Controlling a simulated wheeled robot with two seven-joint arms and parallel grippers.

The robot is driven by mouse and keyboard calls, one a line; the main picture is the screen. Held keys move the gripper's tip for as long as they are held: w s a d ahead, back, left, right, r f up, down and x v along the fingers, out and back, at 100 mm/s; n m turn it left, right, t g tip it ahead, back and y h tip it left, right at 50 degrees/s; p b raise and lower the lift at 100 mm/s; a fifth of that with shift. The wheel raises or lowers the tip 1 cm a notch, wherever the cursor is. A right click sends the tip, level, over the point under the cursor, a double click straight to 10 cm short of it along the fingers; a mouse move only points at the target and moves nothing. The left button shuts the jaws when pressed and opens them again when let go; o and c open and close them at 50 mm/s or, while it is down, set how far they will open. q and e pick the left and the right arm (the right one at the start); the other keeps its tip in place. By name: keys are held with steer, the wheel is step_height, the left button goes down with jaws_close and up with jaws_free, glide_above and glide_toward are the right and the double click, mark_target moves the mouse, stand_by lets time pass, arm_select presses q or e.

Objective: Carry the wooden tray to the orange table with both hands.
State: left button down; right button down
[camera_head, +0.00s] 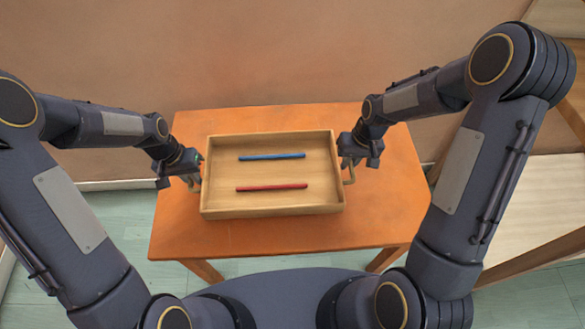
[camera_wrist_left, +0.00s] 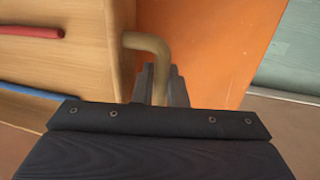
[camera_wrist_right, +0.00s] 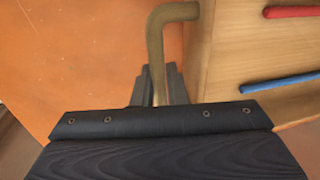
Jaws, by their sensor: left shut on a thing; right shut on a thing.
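The wooden tray (camera_head: 272,210) is over the orange table (camera_head: 385,215) in the head view and looks level. I cannot tell whether its bottom touches the tabletop. A blue stick (camera_head: 272,156) and a red stick (camera_head: 272,188) lie inside it, apart and roughly parallel. My left gripper (camera_head: 194,178) is shut on the tray's left handle, a bent bar (camera_wrist_left: 148,43) seen in the left wrist view. My right gripper (camera_head: 347,168) is shut on the right handle, seen in the right wrist view (camera_wrist_right: 172,14). The fingertips are partly hidden behind the wrist housings.
The orange table stands against a brown wall (camera_head: 250,50), with bare tabletop around the tray. A wooden shelf-like unit (camera_head: 535,200) stands at the right. Pale green floor (camera_head: 120,220) shows at the left.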

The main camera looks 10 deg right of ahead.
mark_target(343, 178)
arm_select(q)
steer(key=shift+f, duration=0.1)
